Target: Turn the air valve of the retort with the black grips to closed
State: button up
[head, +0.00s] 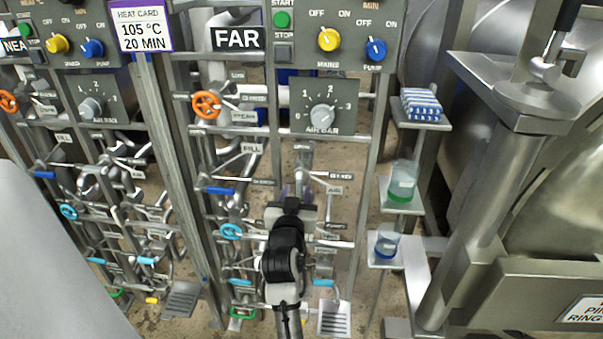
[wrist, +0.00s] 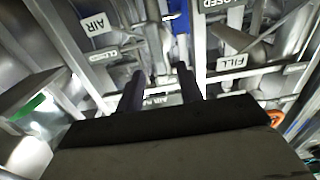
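The AIR label (head: 335,190) is on the FAR panel, just right of my gripper (head: 292,195) in the head view. My arm and gripper cover the pipework there, so I cannot make out the air valve's handle or its position. In the wrist view, the AIR label (wrist: 98,25) is at upper left with a CLOSED label (wrist: 104,55) below it. My gripper's two dark fingers (wrist: 162,82) are apart, with a gap between them and no held thing visible.
The FAR panel has an orange handwheel (head: 206,105), a blue lever (head: 220,190) and an AIR BAR gauge (head: 322,116). The similar NEAR panel (head: 90,110) is on the left. Shelves with a blue-striped stack (head: 421,104) and containers stand right, before a large steel vessel (head: 560,180).

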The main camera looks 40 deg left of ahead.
aim_at(299, 185)
jog(key=p+x, duration=0.1)
jog(key=x, duration=0.5)
jog(key=shift+w+a+p, duration=0.2)
jog(key=shift+w+p, duration=0.1)
grip_shut()
